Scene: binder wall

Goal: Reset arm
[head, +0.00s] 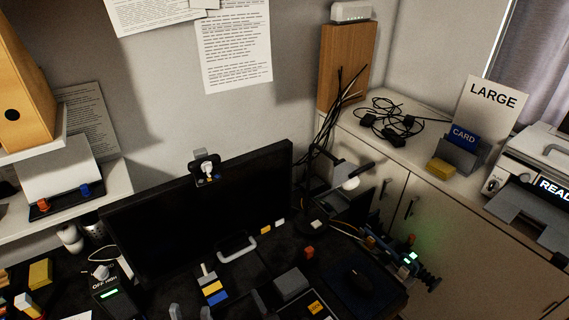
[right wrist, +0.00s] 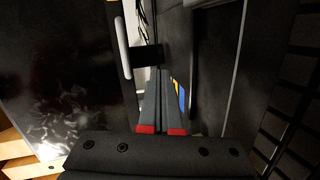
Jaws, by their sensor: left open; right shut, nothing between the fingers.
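At the bottom edge of the head view, two short grey finger shapes stand apart over the dark desk; they look like my left gripper (head: 217,306), open and empty. Its wrist is out of the frame. In the right wrist view, my right gripper (right wrist: 160,100) has its long grey fingers together with nothing between them. Red patches show at the fingers' near ends. A yellow and blue piece (right wrist: 180,92) shows just right of the fingers, and a white handle (right wrist: 122,47) stands up to their left. I cannot clearly pick out my right gripper in the head view.
A black monitor (head: 190,215) stands at the back of the cluttered desk, with a white handle (head: 237,248) before it. A cabinet (head: 450,235) stands beyond.

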